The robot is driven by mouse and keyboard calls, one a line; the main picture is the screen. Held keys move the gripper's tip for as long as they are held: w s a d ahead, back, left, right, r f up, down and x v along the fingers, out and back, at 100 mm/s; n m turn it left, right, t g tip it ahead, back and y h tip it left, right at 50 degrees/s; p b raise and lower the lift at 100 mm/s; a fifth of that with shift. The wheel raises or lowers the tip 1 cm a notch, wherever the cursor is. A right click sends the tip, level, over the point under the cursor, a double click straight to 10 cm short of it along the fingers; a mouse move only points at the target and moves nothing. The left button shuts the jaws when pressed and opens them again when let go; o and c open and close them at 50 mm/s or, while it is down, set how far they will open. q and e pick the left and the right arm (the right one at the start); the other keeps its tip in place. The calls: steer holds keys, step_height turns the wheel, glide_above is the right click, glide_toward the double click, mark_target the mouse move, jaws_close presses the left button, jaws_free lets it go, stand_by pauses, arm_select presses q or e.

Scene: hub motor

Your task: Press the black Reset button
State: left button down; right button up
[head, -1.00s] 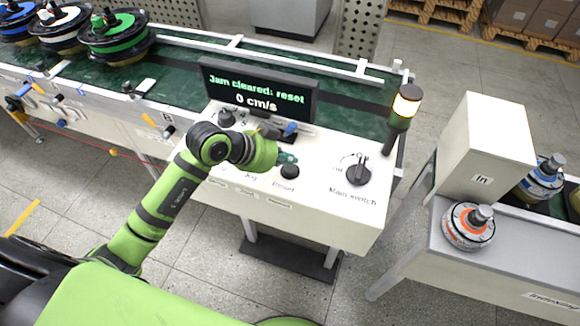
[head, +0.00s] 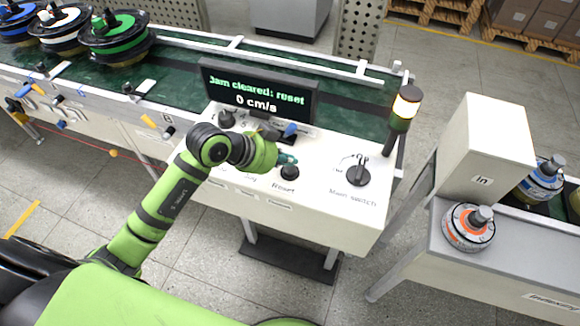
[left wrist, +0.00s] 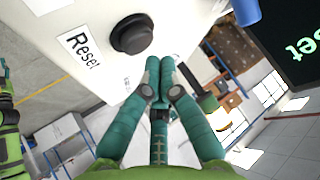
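The black Reset button (head: 290,171) is a round knob on the white control panel, with the label "Reset" just below it. It also shows large in the left wrist view (left wrist: 132,35), beside its label. My left gripper (head: 290,158) is just behind the button in the head view, partly hidden by its own wrist. In the left wrist view my left gripper (left wrist: 160,72) has its teal fingertips together and empty, beside the button with a gap. My right gripper is not in the head view; a green and teal part at the left wrist view's left edge seems to be it.
The display (head: 258,90) reads "Jam cleared: reset" and "0 cm/s". A main switch (head: 356,176) is right of the button, and a lit signal lamp (head: 405,105) stands behind it. A blue-handled control (head: 290,130) lies behind my left gripper. The panel's front strip is clear.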

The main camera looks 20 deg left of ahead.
mark_target(287, 170)
arm_select(q)
steer(key=shift+f, duration=0.15)
steer(key=shift+f, duration=0.3)
steer(key=shift+f, duration=0.6)
stand_by(0.6)
stand_by(0.4)
steer(key=shift+r+p, duration=1)
steer(key=shift+p, duration=0.1)
steer(key=shift+r, duration=0.1)
step_height(287, 170, up, 5)
steer(key=p, duration=0.6)
